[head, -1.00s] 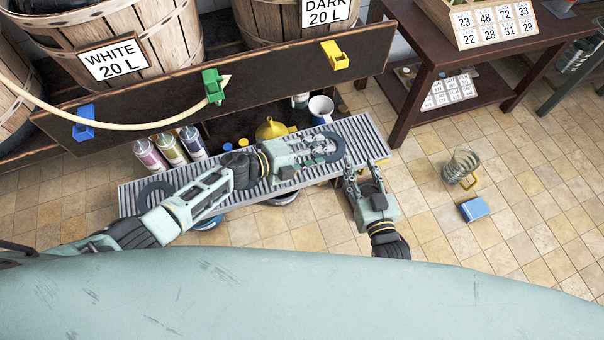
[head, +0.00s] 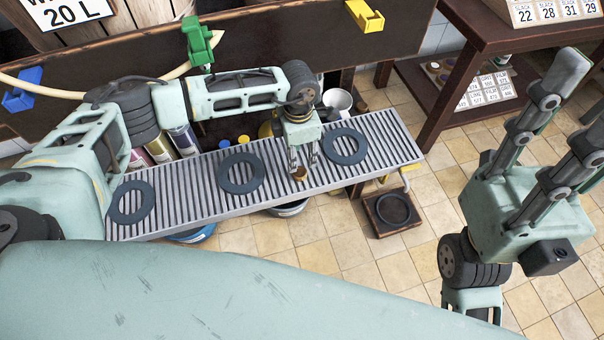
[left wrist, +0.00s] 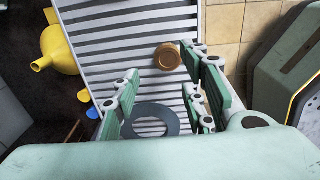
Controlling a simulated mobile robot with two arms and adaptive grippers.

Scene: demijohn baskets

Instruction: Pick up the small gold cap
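The small gold cap (head: 300,175) sits on the slatted grey rack (head: 200,190), near its front edge, between two dark rings. In the left wrist view the gold cap (left wrist: 167,56) is a round disc with a raised rim, lying just beyond the fingertips and nearer the right finger. My left gripper (head: 302,165) points down over the cap with its fingers apart. In the left wrist view the left gripper (left wrist: 165,75) is open and empty. My right gripper (head: 584,90) is raised at the right, fingers apart and empty, far from the cap.
Dark rings (head: 241,173) lie on the rack, one on each side of the cap (head: 345,146) and one farther left (head: 131,202). A yellow funnel (left wrist: 60,50) and bottles (head: 183,140) stand behind.

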